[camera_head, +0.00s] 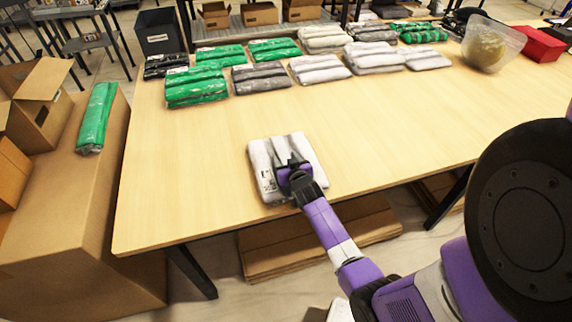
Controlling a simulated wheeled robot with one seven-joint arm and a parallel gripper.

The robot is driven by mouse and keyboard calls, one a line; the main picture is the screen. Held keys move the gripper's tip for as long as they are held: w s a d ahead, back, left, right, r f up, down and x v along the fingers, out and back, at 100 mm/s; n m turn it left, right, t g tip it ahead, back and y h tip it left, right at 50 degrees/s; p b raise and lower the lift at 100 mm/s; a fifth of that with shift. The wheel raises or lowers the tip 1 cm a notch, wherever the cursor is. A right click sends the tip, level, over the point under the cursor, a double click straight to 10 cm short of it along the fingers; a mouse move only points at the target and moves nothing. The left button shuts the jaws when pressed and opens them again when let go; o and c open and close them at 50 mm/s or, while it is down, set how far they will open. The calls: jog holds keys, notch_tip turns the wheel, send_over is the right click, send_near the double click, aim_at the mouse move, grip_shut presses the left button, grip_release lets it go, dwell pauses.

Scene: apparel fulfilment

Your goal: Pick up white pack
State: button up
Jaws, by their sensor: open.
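A white pack (262,163) in clear wrapping lies alone on the near part of the wooden table (195,155), close to its front edge. A label with dark print shows on its left side. My gripper (291,168) reaches in from the lower right and is over the middle of this pack. The gripper is open. My arm hides part of the pack's lower right, and I cannot tell whether the fingers touch it. Other white packs (320,69) lie in the rows at the back.
Green packs (195,87) and grey packs (261,78) lie in rows at the back. A clear bag (490,45) and a red box (538,45) are at the back right. A green pack (96,117) rests on a large cardboard box (65,200) at left. The table's middle is clear.

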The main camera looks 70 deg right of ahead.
jog(key=shift+c, duration=0.2)
jog(key=c, duration=1.1)
grip_shut()
jog(key=shift+r, duration=0.15)
